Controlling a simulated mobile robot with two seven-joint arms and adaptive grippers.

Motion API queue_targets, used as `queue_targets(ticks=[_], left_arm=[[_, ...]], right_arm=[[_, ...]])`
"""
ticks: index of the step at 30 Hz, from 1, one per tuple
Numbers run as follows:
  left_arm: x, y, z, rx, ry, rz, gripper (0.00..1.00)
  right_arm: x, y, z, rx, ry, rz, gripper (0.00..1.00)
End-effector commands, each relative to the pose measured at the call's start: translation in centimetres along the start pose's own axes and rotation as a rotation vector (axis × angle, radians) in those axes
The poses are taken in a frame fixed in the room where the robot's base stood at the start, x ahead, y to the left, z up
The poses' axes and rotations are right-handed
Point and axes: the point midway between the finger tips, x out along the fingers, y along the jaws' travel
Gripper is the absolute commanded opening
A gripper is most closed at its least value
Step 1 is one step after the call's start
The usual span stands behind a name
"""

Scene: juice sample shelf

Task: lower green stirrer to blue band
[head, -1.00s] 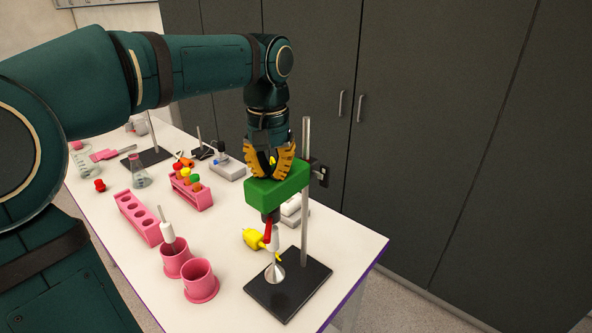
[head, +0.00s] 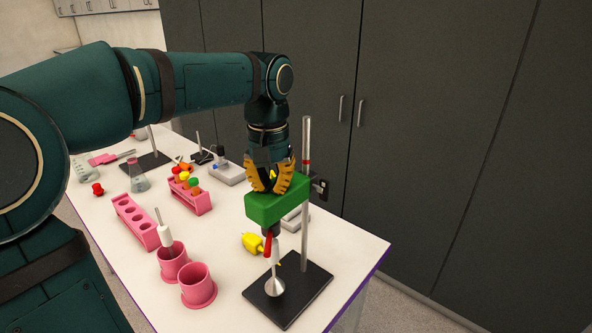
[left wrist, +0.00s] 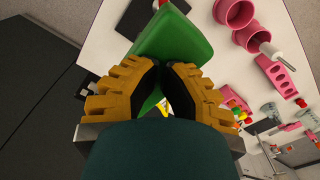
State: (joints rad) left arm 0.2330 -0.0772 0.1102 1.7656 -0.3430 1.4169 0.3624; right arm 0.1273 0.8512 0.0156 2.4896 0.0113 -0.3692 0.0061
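The green stirrer (head: 277,207) is a green block beside the upright metal rod (head: 305,235) of a stand with a black base (head: 302,292). A red piece (head: 268,244) and a pale shaft with a round end (head: 275,287) show below it, low over the base; I cannot tell if they touch it. A red band (head: 306,162) shows on the rod above the block. I make out no blue band. My left gripper (head: 270,183) has its yellow fingers closed on the stirrer from above. The left wrist view shows the green block (left wrist: 178,38) between and beyond the fingers (left wrist: 165,72).
Two pink cups (head: 198,287) stand left of the base, one with a white tool (head: 165,235) in it. A yellow object (head: 252,243) lies behind the stirrer. Pink racks (head: 137,222), a flask (head: 139,178) and another stand are further left. Dark cabinets (head: 430,130) stand behind.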

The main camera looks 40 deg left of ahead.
Motion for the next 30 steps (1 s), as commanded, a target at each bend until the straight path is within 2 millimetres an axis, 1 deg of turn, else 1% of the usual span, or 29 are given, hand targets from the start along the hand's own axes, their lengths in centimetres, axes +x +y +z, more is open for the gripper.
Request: queue_targets(ticks=[5,30], left_arm=[[0.7,0.01,0.0,0.0,0.0,0.0,0.0],[0.99,0.01,0.01,0.0,-0.001,0.0,0.0]], right_arm=[[0.43,0.16,0.2,-0.001,-0.004,0.0,0.87],[0.55,0.21,0.18,-0.001,-0.003,0.0,0.87]])
